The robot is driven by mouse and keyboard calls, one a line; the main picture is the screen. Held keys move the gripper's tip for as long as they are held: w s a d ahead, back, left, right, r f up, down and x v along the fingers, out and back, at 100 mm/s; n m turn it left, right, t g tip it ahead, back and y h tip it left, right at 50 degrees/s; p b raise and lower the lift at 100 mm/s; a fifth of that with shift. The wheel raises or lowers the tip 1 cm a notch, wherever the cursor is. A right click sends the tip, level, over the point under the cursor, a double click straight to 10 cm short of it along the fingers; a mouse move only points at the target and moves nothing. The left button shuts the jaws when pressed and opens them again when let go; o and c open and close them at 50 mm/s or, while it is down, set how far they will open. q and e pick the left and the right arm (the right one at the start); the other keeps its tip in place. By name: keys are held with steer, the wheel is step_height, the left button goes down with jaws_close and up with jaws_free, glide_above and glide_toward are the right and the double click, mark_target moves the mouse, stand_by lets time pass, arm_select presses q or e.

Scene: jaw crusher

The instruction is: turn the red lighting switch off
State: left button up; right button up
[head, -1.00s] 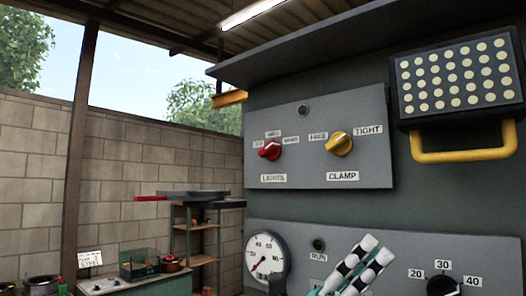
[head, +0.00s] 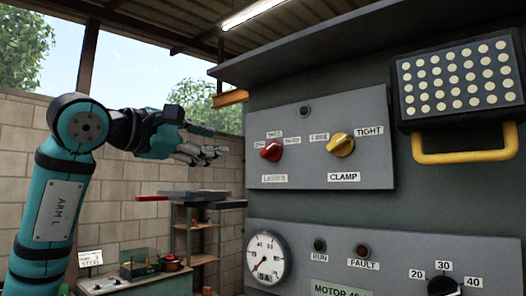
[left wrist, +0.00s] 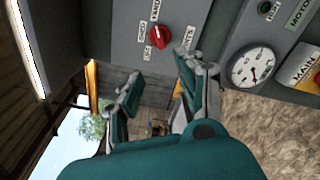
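The red lighting switch (head: 270,151) is a round knob on the upper grey panel (head: 290,115), above a label that reads LIGHTS. It also shows in the left wrist view (left wrist: 159,35), beyond the fingers, with small labels around it. I cannot tell exactly which label it points to. My left gripper (head: 213,153) is in front of the brick wall, left of the knob and apart from it. In the left wrist view its two fingers (left wrist: 157,88) are spread with nothing held between them. My right gripper is not in view.
A yellow CLAMP knob (head: 340,145) sits right of the red one. Below are a dial gauge (head: 265,259) and a lower panel with a black selector (head: 443,288). A lamp with a yellow handle (head: 465,156) juts out at the upper right. A shelf (head: 195,240) stands at the back.

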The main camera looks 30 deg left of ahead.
mark_target(264, 152)
arm_select(q)
steer(key=w+p, duration=0.1)
steer(key=w, duration=0.4)
steer(key=w+d+p, duration=0.1)
steer(key=w+p, duration=0.1)
steer(key=w, duration=0.3)
steer(key=w+p, duration=0.2)
steer(key=w, duration=0.3)
steer(key=shift+w+d, duration=0.15)
steer(key=shift+d, duration=0.1)
steer(key=shift+w+p, duration=0.35)
steer(key=shift+w, duration=0.3)
steer(key=shift+c, duration=0.4)
jaws_close()
